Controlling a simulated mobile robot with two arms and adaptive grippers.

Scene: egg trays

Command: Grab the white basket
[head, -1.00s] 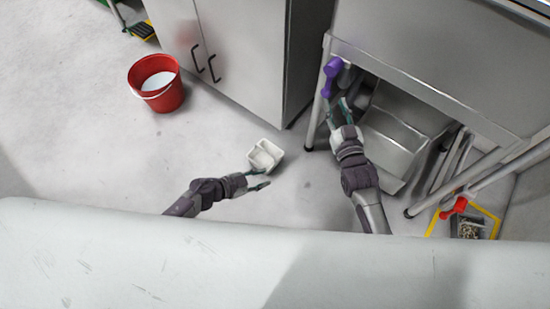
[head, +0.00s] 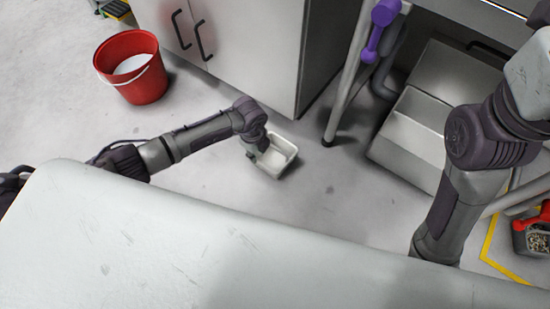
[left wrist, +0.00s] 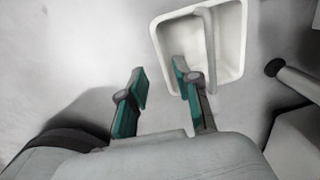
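The white basket (head: 285,163) sits on the floor near the cabinet's foot in the head view. My left gripper (left wrist: 160,75) is open, with green-padded fingers apart. In the left wrist view its right finger overlaps the basket's left part, and its left finger is outside the basket to the left. I cannot tell whether they touch. In the head view my left wrist hides the fingers. My right arm comes in at the right; its fingers are out of view.
A red bucket (head: 132,68) stands at the upper left. A grey cabinet (head: 245,50) is behind the basket. A table leg (head: 345,85) and a purple object (head: 380,25) are to the right, near a metal bin (head: 413,125). The floor left of the basket is clear.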

